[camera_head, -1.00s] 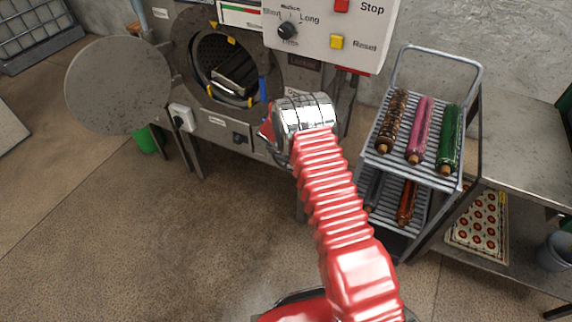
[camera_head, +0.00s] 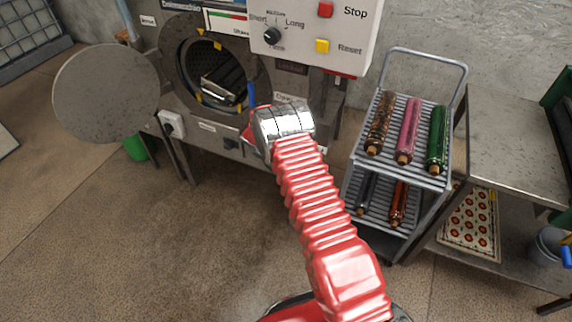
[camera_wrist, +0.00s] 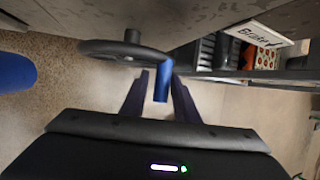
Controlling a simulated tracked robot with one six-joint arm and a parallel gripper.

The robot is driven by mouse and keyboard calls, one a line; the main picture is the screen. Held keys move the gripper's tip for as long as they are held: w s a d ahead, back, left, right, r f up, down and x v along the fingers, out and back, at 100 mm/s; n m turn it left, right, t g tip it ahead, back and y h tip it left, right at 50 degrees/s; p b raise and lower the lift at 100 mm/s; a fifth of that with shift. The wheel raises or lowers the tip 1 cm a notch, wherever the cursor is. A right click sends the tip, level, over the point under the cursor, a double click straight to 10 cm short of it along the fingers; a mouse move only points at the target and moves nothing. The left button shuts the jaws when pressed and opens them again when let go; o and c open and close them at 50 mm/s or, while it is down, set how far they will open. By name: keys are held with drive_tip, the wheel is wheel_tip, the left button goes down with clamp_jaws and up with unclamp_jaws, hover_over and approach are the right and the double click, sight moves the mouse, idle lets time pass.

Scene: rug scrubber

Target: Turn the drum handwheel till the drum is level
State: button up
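The drum (camera_head: 197,62) sits in the round opening of the grey machine. Its slatted inside looks slanted, and yellow marks show around the opening. The dark handwheel (camera_wrist: 105,47) with a round hub shows at upper left of the wrist view; my arm hides it in the head view. A blue handle (camera_wrist: 163,80) by the wheel's right side points toward the wrist camera. My gripper (camera_wrist: 161,75) has its two dark fingers apart, one on each side of the blue handle. The right finger is very near it; I cannot tell whether it touches. The fingers are hidden in the head view.
A round grey door (camera_head: 105,93) stands open left of the drum. A control box (camera_head: 315,38) with knob and buttons overhangs the arm. A trolley (camera_head: 410,168) with rolled rugs and a steel table (camera_head: 515,140) stand right. A Brake label (camera_wrist: 258,34) shows by the wheel.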

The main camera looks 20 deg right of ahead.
drive_tip(key=shift+o, duration=0.8)
drive_tip(key=shift+d, duration=0.1)
drive_tip(key=shift+r, duration=0.1)
drive_tip(key=v, duration=1.3)
drive_tip(key=shift+r, duration=0.2)
drive_tip(key=shift+s, duration=0.1)
